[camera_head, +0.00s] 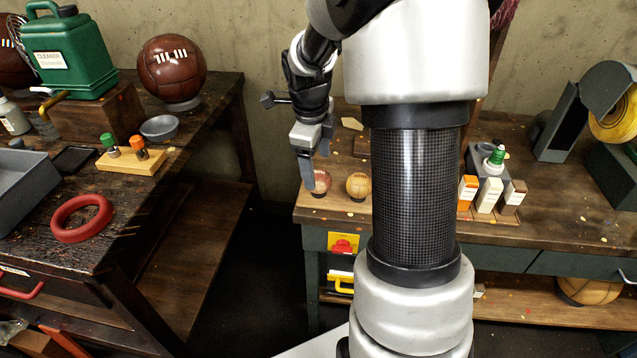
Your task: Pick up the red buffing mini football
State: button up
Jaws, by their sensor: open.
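The jaws are open, and the ball still rests at bench level.
Small boxes (486,195) and a green-capped bottle (494,160) stand right of my arm. A machine with a yellow roll (615,120) is at the far right. The left bench holds a brown football (172,68), a green canister (66,55) and a red ring (81,218).

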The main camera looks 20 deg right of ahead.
aim_at(319, 173)
jog(key=f, duration=0.3)
jog(key=w+d+f+b, duration=0.1)
jog(key=f, duration=0.1)
jog(key=shift+f, duration=0.1)
jog(key=c, duration=0.9)
